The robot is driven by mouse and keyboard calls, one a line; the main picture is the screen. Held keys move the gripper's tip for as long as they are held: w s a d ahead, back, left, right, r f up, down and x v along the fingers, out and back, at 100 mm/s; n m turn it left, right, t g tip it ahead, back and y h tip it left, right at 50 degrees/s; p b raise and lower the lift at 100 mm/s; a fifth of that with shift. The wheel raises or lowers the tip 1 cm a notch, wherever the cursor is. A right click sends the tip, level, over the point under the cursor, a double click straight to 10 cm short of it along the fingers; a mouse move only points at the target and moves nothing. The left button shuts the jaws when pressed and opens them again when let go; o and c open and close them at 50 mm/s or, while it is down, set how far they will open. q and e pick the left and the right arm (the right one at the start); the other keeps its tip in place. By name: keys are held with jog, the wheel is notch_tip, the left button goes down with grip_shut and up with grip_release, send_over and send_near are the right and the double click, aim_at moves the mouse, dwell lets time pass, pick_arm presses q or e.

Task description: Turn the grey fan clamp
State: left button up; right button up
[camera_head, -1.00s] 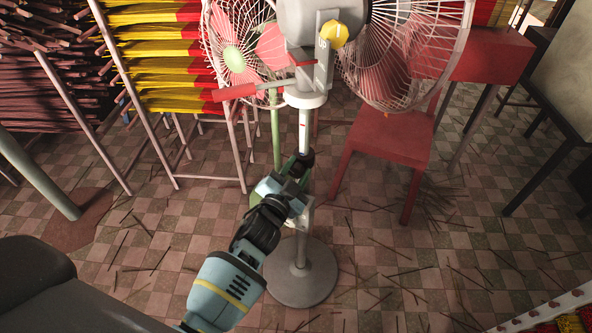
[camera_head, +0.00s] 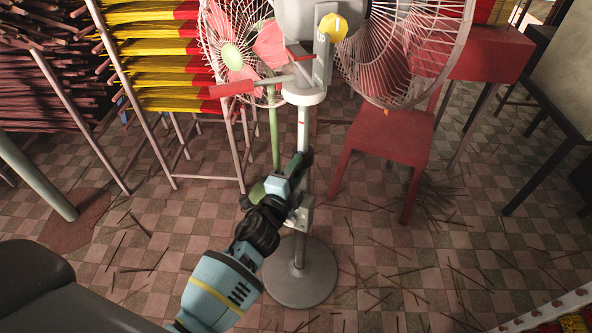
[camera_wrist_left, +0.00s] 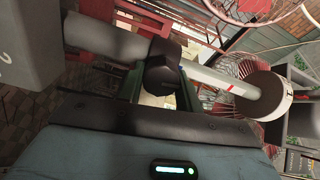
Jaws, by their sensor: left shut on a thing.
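A standing fan with a round grey base (camera_head: 298,280) and a white pole (camera_head: 303,128) stands upright in the middle of the head view. The dark grey clamp collar (camera_wrist_left: 163,65) sits where the thick lower tube meets the thin upper pole in the left wrist view. My left gripper (camera_head: 296,168) reaches the pole below the fan head and is shut on this clamp. In the head view the gripper mostly hides the clamp. A grey box (camera_head: 301,213) on the pole is just below the gripper; it also shows in the left wrist view (camera_wrist_left: 25,45). My right gripper is not in view.
A red stool (camera_head: 382,135) stands behind right. Racks of yellow and red incense (camera_head: 155,60) stand behind left. Loose sticks litter the tiled floor.

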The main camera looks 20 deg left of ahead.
pick_arm(q)
jog(key=shift+m, duration=0.5)
jog(key=o, duration=1)
jog(key=s, duration=0.8)
jog(key=shift+a, duration=0.3)
jog(key=shift+w, duration=0.1)
